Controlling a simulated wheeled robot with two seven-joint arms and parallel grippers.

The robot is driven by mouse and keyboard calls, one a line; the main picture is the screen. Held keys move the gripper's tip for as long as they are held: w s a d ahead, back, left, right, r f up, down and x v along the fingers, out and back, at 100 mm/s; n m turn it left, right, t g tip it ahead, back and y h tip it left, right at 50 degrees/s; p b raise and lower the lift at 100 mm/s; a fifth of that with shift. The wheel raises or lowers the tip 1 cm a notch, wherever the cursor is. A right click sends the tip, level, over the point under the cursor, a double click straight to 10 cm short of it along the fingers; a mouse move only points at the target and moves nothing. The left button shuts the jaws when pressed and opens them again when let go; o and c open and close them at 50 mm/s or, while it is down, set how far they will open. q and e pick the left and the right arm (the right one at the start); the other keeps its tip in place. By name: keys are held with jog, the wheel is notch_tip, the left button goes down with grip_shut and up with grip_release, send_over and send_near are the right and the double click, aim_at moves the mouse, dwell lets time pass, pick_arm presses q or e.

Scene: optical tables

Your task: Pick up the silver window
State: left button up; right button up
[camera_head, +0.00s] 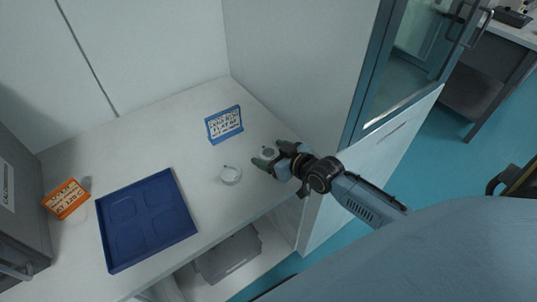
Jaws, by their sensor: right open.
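Two small round pieces are on the white table, and I cannot tell for sure which is the silver window. One greyish round piece (268,153) lies between or just under the fingers of my right gripper (264,159). The fingers are open around it, and contact is too small to tell. The other, a pale ring-like disc (231,175), lies to the left of the gripper, apart from it. My right arm reaches in from the lower right. My left gripper is out of view.
A blue tray (187,231) with shallow recesses lies at the left. A blue-framed sign (224,124) stands behind the discs, and an orange sign (66,198) stands near a grey box (18,225). A wall panel (290,70) rises close behind my right gripper.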

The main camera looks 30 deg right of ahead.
jog(key=shift+c, duration=0.5)
jog(key=c, duration=1)
jog(key=shift+r, duration=0.15)
